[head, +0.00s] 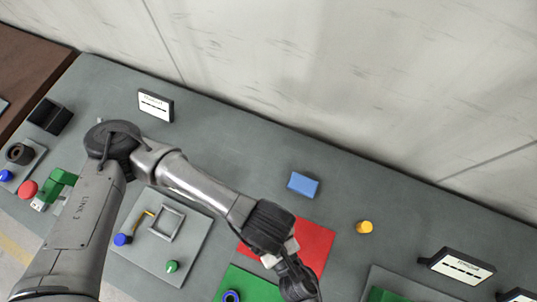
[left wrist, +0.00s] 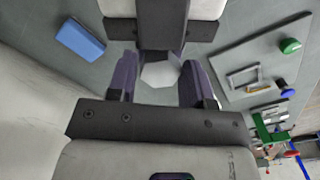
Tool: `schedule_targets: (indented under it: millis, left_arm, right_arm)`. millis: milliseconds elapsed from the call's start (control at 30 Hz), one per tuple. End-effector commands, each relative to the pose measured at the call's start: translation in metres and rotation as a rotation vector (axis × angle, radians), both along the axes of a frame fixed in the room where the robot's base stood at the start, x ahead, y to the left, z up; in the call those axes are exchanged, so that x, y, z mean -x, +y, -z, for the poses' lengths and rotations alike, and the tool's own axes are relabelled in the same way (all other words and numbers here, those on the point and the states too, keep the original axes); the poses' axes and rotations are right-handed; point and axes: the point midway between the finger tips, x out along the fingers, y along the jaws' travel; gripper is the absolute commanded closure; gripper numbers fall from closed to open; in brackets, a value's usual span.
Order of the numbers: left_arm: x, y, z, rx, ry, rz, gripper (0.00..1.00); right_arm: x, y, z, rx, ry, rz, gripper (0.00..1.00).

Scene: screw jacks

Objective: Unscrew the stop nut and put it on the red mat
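My left arm reaches in from the left in the head view. Its gripper (head: 297,280) hangs at the bottom centre, by the edges of the red mat (head: 314,245) and the green mat (head: 245,284). In the left wrist view its two purple-lined fingers (left wrist: 160,82) stand on either side of a pale hexagonal piece, which looks like the stop nut (left wrist: 160,73). The hand covers part of the red mat. My right gripper is not in view.
A blue block (head: 303,184) and a yellow knob (head: 364,227) stand behind and right of the red mat. A blue ring (head: 231,296) lies on the green mat. A grey plate (head: 190,250) with a square frame is at left. Small signs line the wall side.

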Motion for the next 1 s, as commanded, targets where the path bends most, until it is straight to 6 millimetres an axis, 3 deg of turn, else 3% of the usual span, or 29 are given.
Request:
schedule_targets:
  millis: [367,467,700,1000]
  left_arm:
    - [0.0,0.0,-0.0002,0.0,0.0,0.0,0.9]
    - [0.0002,-0.0001,-0.0001,0.0,0.001,-0.028,0.9]
    - [0.0001,0.0,-0.0003,0.0,0.001,-0.268,0.91]
    - [-0.0002,0.0001,-0.0004,0.0,-0.001,-0.289,0.91]
  right_arm:
    - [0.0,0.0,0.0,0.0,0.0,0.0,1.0]
    - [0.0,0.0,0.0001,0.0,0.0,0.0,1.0]
    - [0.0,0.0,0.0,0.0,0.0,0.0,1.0]
    - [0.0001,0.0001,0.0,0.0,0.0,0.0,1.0]
